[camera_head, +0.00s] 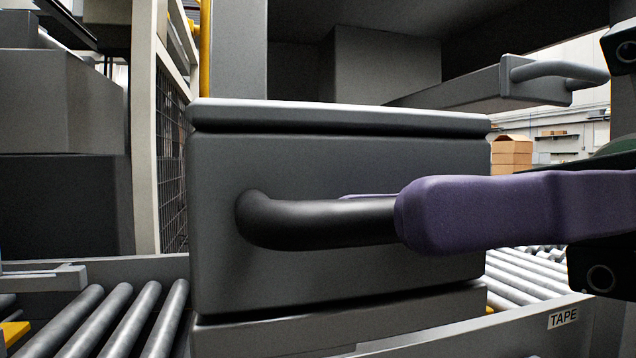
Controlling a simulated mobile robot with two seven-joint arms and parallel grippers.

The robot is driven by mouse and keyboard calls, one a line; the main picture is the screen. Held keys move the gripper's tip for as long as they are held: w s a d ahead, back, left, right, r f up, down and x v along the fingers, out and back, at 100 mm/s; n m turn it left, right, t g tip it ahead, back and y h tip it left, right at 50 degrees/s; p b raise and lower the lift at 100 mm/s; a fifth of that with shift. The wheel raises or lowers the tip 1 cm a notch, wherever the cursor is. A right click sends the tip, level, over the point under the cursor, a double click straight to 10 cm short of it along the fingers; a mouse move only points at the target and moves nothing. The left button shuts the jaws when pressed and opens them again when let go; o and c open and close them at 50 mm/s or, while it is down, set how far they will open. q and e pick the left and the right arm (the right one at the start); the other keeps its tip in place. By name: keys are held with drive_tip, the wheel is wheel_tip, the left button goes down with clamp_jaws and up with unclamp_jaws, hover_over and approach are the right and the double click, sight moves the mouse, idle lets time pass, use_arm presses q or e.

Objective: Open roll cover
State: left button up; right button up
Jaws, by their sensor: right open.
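A dark grey box-shaped housing (330,165) fills the middle of the head view. A thick black handle (300,222) bends out of its front face and runs to the right; I take this front to be the roll cover. My right gripper (376,206) comes in from the right with its purple fingers open. One finger is in front of the handle's right part and hides its end. A thin strip of the other finger shows just above and behind the handle. I cannot tell whether either finger touches it. My left gripper is not in view.
A grey bar with a lighter handle (552,70) juts out at the upper right. Metal rollers (130,315) lie at the lower left and more (525,272) at the right. A label reading TAPE (563,317) is on the right rail. Cardboard boxes (511,153) stand far behind.

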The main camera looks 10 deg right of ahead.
drive_tip(key=shift+a, duration=0.35)
clamp_jaws()
idle(1.2)
